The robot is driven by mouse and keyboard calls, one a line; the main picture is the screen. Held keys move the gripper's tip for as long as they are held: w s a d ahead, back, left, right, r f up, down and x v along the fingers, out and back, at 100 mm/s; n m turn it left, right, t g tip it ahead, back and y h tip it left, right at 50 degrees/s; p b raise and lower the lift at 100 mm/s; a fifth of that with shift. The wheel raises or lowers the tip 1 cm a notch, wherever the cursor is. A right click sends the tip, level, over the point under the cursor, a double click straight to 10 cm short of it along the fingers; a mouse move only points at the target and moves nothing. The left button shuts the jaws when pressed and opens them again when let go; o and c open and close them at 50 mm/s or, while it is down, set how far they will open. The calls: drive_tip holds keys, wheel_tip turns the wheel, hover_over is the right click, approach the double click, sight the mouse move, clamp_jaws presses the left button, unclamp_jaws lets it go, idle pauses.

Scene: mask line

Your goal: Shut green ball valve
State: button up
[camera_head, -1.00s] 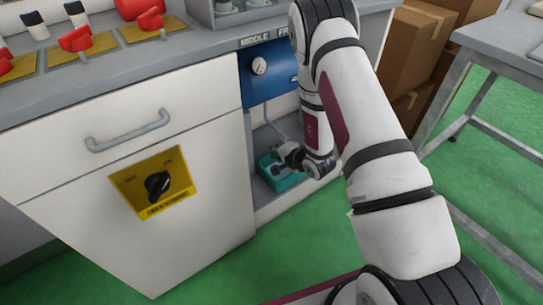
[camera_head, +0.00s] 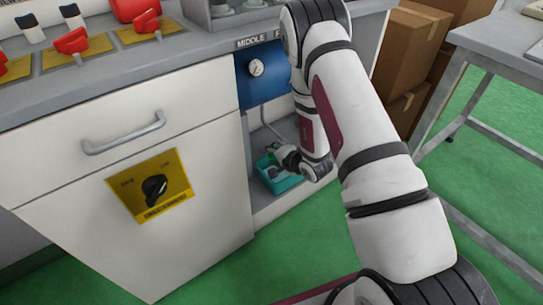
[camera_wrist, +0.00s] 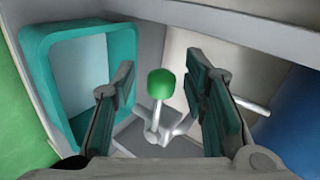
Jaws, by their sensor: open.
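The green ball valve handle (camera_wrist: 161,84) shows in the wrist view as a green knob on a pale stem, joined to a white pipe (camera_wrist: 183,125). My gripper (camera_wrist: 162,90) is open, with one finger to the left of the green knob and one to the right. The knob appears between the fingers, with gaps on both sides; how far beyond the fingertips it lies is hard to tell. In the head view my gripper (camera_head: 283,158) reaches into the open bay below the blue panel, and the valve is hidden there.
A teal bin (camera_wrist: 36,75) stands left of my left finger; it also shows in the head view (camera_head: 272,179). Cabinet walls enclose the bay closely. A blue panel with a gauge (camera_head: 256,68) is above. A black knob on a yellow plate (camera_head: 154,186) is on the left cabinet.

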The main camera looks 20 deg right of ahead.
drive_tip(key=v, duration=1.2)
drive_tip(key=shift+d, duration=0.1)
